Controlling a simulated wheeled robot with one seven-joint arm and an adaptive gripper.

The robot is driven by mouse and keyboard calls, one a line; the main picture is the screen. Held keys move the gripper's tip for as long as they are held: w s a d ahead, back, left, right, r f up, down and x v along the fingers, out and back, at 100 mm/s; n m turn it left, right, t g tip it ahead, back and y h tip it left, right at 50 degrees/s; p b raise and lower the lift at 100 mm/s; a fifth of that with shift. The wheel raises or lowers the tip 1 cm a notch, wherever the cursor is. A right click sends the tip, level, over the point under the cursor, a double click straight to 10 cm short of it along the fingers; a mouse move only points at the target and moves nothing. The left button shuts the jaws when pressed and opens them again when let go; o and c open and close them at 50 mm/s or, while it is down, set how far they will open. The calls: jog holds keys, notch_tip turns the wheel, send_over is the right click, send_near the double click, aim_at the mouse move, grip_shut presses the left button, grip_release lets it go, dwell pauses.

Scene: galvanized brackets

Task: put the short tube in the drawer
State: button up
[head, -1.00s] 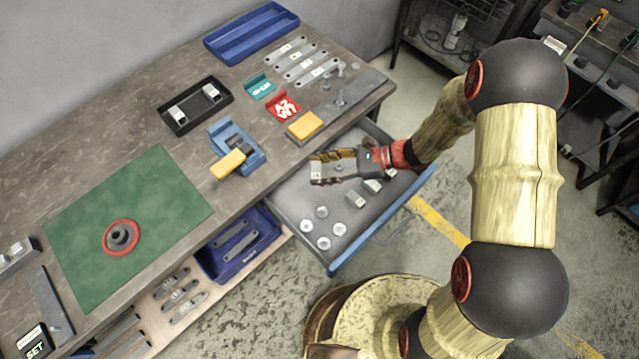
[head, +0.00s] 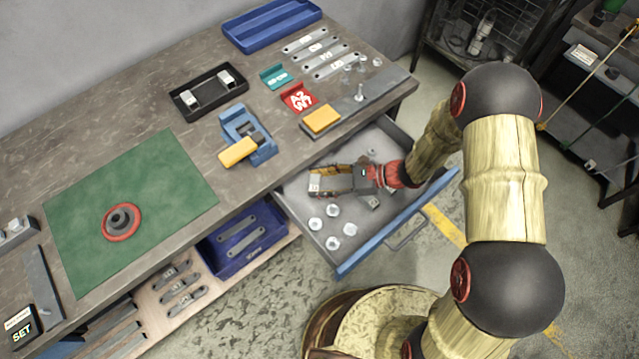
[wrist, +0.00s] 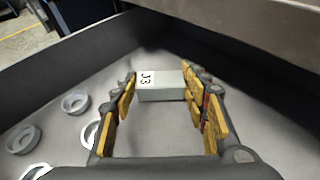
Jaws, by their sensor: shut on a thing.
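The short tube (wrist: 165,92) is a grey square piece with a white label reading "J3" in the wrist view. My gripper (wrist: 160,83) is shut on it, with a fingertip on each side. In the head view my gripper (head: 318,180) is inside the open drawer (head: 388,222), low over its floor, with the tube (head: 314,184) at its fingertips. I cannot tell whether the tube touches the drawer floor. The arm and gripper hide part of the drawer.
Several round metal rings (head: 333,226) lie in the drawer's front left part. Another small grey piece (head: 373,203) shows beside my gripper. The workbench edge overhangs the drawer's back. A blue vise (head: 246,135) and a yellow-topped block (head: 321,119) stand above on the bench.

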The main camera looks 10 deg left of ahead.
jog(key=shift+f, duration=0.1)
jog(key=o, duration=1.1)
jog(key=shift+o, duration=0.3)
jog(key=shift+w+d+r, duration=0.1)
jog(key=shift+d+r, duration=0.05)
jog(key=shift+r, duration=0.1)
jog(key=p+v, duration=0.3)
jog(key=v, duration=0.8)
jog(key=shift+d+p, duration=0.3)
jog(key=shift+d, duration=0.05)
